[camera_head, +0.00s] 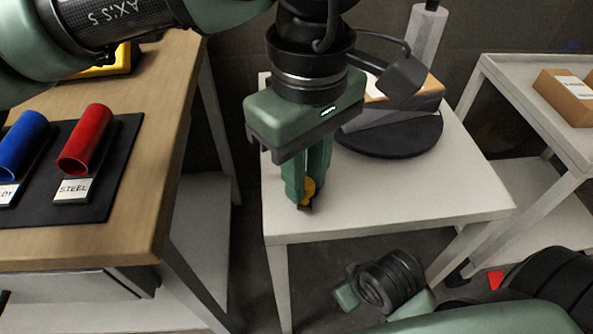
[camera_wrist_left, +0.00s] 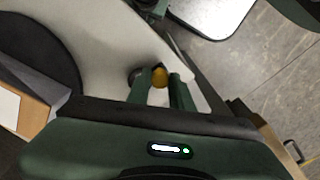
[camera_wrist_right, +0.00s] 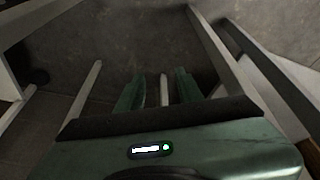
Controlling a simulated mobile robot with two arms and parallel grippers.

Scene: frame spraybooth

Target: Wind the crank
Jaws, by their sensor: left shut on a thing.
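My left gripper (camera_head: 306,200) points down over the front left part of the white table (camera_head: 430,205). The rest of the crank is hidden behind my fingers and hand. In the right wrist view my right gripper (camera_wrist_right: 158,88) is open and empty, with the floor and a table leg beyond its fingers.
On the white table stands a black round base (camera_head: 405,145) with a box-like part and grey post (camera_head: 425,35). The wooden bench at left bears a red tube (camera_head: 86,140) and blue tube (camera_head: 22,143) on a black mat. A cardboard box (camera_head: 568,95) sits on the right table.

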